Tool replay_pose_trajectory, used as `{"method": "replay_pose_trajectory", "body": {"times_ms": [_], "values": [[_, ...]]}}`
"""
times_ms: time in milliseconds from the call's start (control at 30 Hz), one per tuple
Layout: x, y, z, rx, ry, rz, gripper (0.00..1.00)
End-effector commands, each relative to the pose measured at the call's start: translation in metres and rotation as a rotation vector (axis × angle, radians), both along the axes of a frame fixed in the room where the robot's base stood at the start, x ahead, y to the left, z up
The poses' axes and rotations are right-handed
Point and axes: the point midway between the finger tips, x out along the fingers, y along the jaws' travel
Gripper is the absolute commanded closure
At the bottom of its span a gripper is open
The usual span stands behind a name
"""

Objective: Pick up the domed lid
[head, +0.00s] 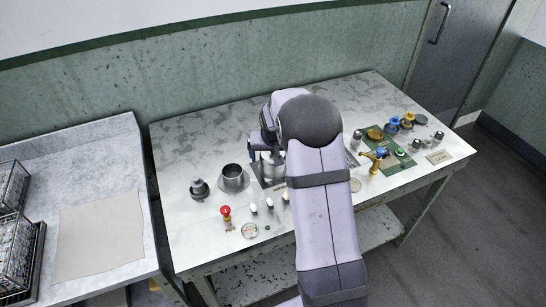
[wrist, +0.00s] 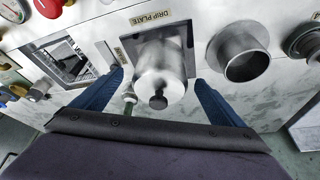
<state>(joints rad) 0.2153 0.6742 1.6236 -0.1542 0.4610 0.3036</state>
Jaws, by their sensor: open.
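The domed lid (wrist: 160,85) is shiny grey metal with a dark round knob on top. In the wrist view it sits in the middle, over the plate labelled "DRIP PLATE" (wrist: 180,30). In the head view the metal piece (head: 271,168) shows only in part beside my arm. My gripper (wrist: 159,80) is open, with one blue finger on the left and one on the right of the lid. Gaps show between the lid and both fingers, so they look apart from it. In the head view my gripper (head: 264,150) is largely hidden by my arm.
An open metal pot (head: 233,174) stands left of the drip plate, with a dark round fitting (head: 199,188) further left. A red-knobbed valve (head: 226,212) stands in front. A brass valve (head: 375,158) and several fittings crowd the right. The back left bench top is clear.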

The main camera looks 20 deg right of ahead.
Motion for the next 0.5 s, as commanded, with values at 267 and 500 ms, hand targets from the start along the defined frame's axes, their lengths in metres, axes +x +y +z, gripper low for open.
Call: {"method": "replay_pose_trajectory", "body": {"times_ms": [267, 500], "values": [[0.005, -0.002, -0.012, 0.002, 0.004, -0.001, 0.07], [0.015, -0.006, -0.035, 0.002, 0.003, -0.001, 0.07]]}}
